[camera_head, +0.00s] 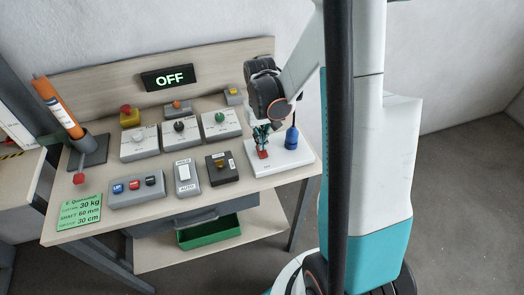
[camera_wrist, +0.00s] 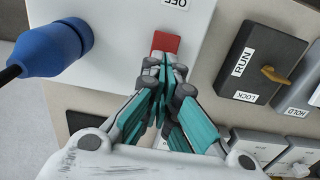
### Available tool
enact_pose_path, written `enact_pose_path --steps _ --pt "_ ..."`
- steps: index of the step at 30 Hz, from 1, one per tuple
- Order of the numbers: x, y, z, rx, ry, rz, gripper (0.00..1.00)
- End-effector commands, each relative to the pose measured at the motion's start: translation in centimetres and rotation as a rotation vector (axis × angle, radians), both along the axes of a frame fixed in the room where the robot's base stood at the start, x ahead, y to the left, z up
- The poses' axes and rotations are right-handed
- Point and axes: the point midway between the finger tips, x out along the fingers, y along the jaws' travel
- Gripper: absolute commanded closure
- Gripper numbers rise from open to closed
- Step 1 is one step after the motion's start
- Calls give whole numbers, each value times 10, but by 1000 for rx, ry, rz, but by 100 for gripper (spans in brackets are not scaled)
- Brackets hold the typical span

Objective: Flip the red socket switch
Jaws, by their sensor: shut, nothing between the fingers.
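The red socket switch (camera_head: 262,154) sits on a white socket box (camera_head: 293,158) at the right end of the bench. It shows as a red rocker in the wrist view (camera_wrist: 166,42), with an OFF label beside it. My gripper (camera_head: 262,139) is over the switch, its teal fingers closed together and empty. In the wrist view the fingertips (camera_wrist: 160,62) are at the edge of the red rocker and hide part of it. I cannot tell if they touch it. A blue plug (camera_wrist: 55,48) is in the same box; it also shows in the head view (camera_head: 292,138).
A black RUN/LOCK box with a yellow knob (camera_head: 220,163) stands left of the socket box. Several more control boxes cover the bench. An OFF display (camera_head: 168,77) hangs on the back panel. A green bin (camera_head: 209,232) is on the lower shelf.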

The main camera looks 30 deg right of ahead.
Motion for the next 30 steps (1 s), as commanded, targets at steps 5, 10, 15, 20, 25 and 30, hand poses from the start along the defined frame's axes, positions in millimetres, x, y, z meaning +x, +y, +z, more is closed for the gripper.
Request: enact_pose_path --steps 5,10,15,20,25,30 --pt "0 0 -3 0 0 0 100" --pt "0 0 -5 0 0 0 100" --pt "0 0 -8 0 0 0 100" --pt "0 0 -10 0 0 0 100" --pt "0 0 -12 0 0 0 100" --pt "0 0 -9 0 0 0 100"
